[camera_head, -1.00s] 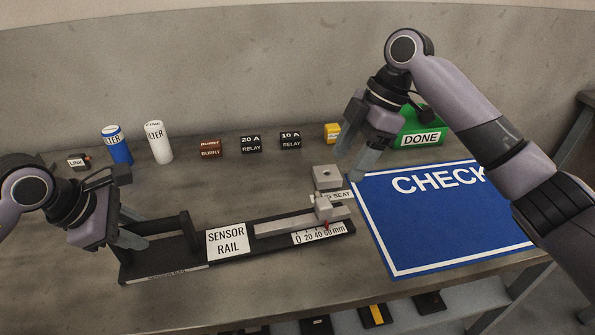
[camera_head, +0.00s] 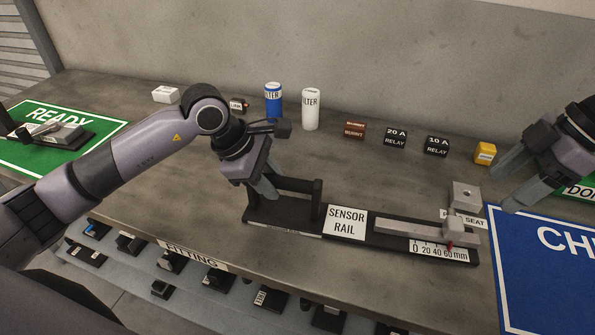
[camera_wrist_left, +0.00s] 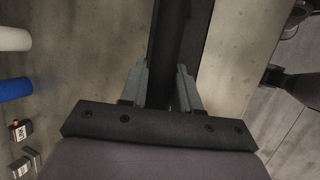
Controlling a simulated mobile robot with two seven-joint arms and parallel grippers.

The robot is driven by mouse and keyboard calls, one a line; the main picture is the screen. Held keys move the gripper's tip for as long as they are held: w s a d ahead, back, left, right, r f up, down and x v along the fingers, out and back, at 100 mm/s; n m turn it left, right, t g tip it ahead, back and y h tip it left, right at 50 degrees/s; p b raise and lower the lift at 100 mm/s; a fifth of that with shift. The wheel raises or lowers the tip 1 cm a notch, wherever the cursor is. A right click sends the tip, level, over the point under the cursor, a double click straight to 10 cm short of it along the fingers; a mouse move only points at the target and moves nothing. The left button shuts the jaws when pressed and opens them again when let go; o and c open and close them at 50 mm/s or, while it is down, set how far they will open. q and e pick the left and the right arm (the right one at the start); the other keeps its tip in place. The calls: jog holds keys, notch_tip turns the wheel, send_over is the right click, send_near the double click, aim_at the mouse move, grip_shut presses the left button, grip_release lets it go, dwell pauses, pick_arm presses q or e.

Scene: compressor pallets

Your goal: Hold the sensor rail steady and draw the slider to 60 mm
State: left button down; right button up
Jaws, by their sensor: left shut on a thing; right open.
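The black sensor rail (camera_head: 295,228) lies on the bench with a white SENSOR RAIL label (camera_head: 345,222). A raised black handle bar stands at its left end. My left gripper (camera_head: 269,190) is shut on that bar; in the left wrist view its fingers (camera_wrist_left: 164,88) sit on either side of a dark bar. The grey slider (camera_head: 456,231) is at the rail's right end. Its red pointer (camera_head: 449,246) stands near the 60 mark of the scale (camera_head: 437,250). My right gripper (camera_head: 506,184) is open and empty, above and right of the slider, apart from it.
A grey seat block (camera_head: 465,195) stands just behind the slider. The blue CHECK mat (camera_head: 540,270) lies right of the rail. Relays (camera_head: 396,138), a yellow block (camera_head: 485,153) and filters (camera_head: 310,108) line the back. A green READY mat (camera_head: 30,155) is at far left.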

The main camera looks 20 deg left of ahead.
pick_arm(q)
jog(key=shift+s+f, duration=0.2)
jog(key=shift+f, duration=0.2)
jog(key=c, duration=0.7)
grip_release()
jog(key=shift+w+a, duration=0.1)
jog(key=shift+c, duration=0.2)
jog(key=shift+r, duration=0.1)
jog(key=shift+r, duration=0.1)
jog(key=shift+r, duration=0.15)
jog(key=v, duration=1.1)
jog(key=shift+a+r, duration=0.15)
jog(key=shift+r, duration=0.1)
